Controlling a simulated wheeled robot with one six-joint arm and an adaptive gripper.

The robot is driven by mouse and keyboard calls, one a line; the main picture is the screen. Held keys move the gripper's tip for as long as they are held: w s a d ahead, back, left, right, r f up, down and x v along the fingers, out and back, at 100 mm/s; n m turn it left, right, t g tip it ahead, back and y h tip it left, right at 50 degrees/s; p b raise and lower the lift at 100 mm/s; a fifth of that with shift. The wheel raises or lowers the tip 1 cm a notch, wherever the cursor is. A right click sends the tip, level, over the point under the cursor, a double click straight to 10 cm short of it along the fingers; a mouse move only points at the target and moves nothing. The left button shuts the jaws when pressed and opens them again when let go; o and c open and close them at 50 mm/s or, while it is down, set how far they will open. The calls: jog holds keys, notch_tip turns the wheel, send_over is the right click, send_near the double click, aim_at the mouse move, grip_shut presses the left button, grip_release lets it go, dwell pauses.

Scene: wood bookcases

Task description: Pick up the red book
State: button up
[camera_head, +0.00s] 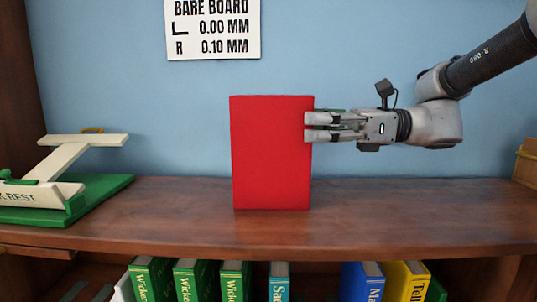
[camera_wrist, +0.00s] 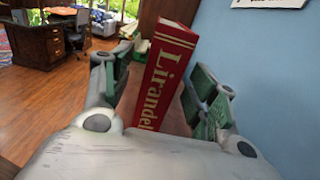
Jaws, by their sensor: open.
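The red book (camera_head: 270,155) stands upright on the wooden shelf top, its broad red side facing the head camera. In the wrist view the red book (camera_wrist: 168,75) shows its spine with gold lettering, between the two fingers. My gripper (camera_head: 308,127) comes in level from the right, at the book's right edge, a little above mid-height. In the wrist view my gripper (camera_wrist: 163,90) is open, with one green-padded finger on each side of the book. The right finger looks close to the book; I cannot tell whether it touches.
A green and white stand (camera_head: 70,190) is at the left. Several books (camera_head: 235,280) stand on the shelf below. A blue wall (camera_head: 370,60) with a white sign (camera_head: 212,28) is close behind.

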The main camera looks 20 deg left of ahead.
aim_at(279, 125)
jog(key=x, duration=0.6)
jog(key=shift+a+f, duration=0.2)
jog(key=shift+a, duration=0.2)
jog(key=shift+c, duration=0.4)
grip_shut()
